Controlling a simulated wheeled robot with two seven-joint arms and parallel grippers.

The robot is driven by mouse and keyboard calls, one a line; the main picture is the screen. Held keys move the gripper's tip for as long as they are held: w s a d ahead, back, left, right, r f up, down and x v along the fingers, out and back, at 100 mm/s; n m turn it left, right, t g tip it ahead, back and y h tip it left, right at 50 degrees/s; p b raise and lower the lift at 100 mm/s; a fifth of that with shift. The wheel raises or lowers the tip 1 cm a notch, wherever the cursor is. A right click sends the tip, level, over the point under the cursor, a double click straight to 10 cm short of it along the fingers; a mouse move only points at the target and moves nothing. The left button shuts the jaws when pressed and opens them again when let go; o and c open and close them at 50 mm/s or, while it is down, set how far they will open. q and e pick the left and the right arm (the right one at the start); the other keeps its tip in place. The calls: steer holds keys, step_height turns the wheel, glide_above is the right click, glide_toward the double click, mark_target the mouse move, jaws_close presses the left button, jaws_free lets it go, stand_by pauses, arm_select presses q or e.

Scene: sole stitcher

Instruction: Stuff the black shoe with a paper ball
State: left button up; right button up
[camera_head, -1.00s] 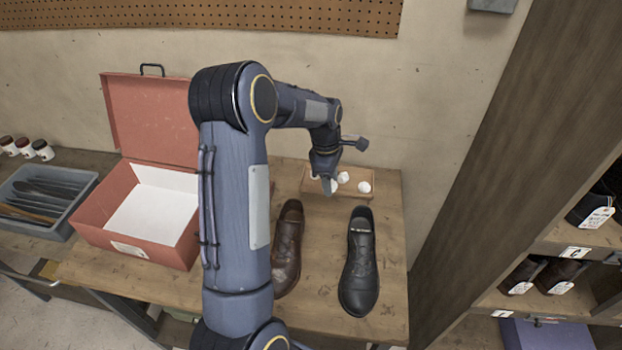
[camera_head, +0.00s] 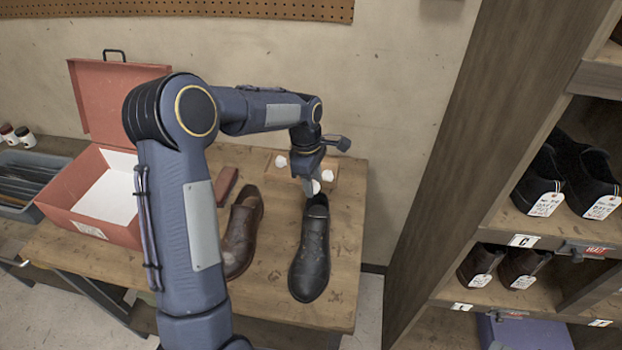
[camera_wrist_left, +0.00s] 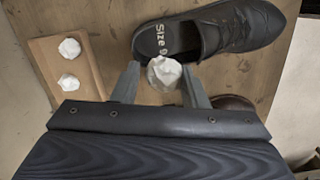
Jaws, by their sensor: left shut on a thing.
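The black shoe (camera_head: 311,258) stands on the bench with its toe toward me and its heel opening at the far end. My left gripper (camera_head: 314,190) is shut on a white paper ball (camera_head: 316,187) just beyond the shoe's heel. In the left wrist view the held paper ball (camera_wrist_left: 164,72) sits between the fingertips, beside the heel opening of the black shoe (camera_wrist_left: 225,30), where a "Size 9" insole label shows. I cannot tell its exact height above the shoe. My right gripper is not in view.
A wooden tray (camera_wrist_left: 48,47) holds two more paper balls (camera_wrist_left: 69,48). A brown shoe (camera_head: 240,240) stands left of the black one. An open red box (camera_head: 82,180) is at the left. A shelf (camera_head: 500,230) with tagged shoes rises at the right.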

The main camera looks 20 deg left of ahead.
arm_select(q)
steer(key=shift+f+b, duration=1.05)
steer(key=shift+f, duration=0.95)
steer(key=o, duration=1)
steer(key=shift+r, duration=0.1)
steer(key=r, duration=0.4)
steer(key=r+b, duration=0.1)
steer(key=r, duration=0.1)
steer(key=shift+a+r, duration=0.35)
steer(key=shift+r, duration=0.5)
